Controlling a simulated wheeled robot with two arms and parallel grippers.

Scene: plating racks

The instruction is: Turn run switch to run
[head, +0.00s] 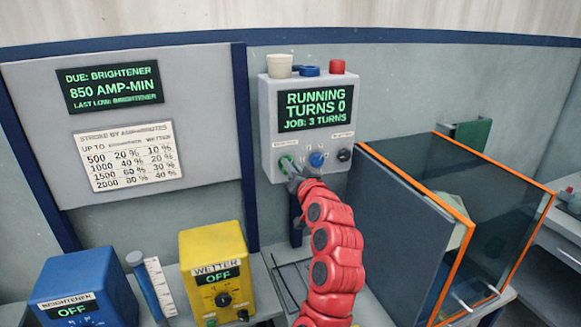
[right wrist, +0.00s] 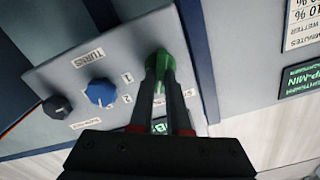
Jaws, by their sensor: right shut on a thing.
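The white control box (head: 316,125) hangs on the back wall. Its screen (head: 316,108) reads RUNNING, TURNS 0, JOB: 3 TURNS. A green switch (head: 286,161) sits at the left of the box's lower panel, with a blue knob (head: 317,159) and a black knob (head: 344,155) to its right. My right gripper (head: 295,177) is at the green switch. In the right wrist view its fingers are shut on the green switch (right wrist: 164,60), partly hiding it and the label beside it. My left gripper is not in view.
A glass-sided tank with orange edges (head: 400,175) stands close to the right of my right arm. A yellow WETTER box (head: 213,250) and a blue BRIGHTENER box (head: 85,285), both showing OFF, stand at the left. Small caps sit on top of the control box.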

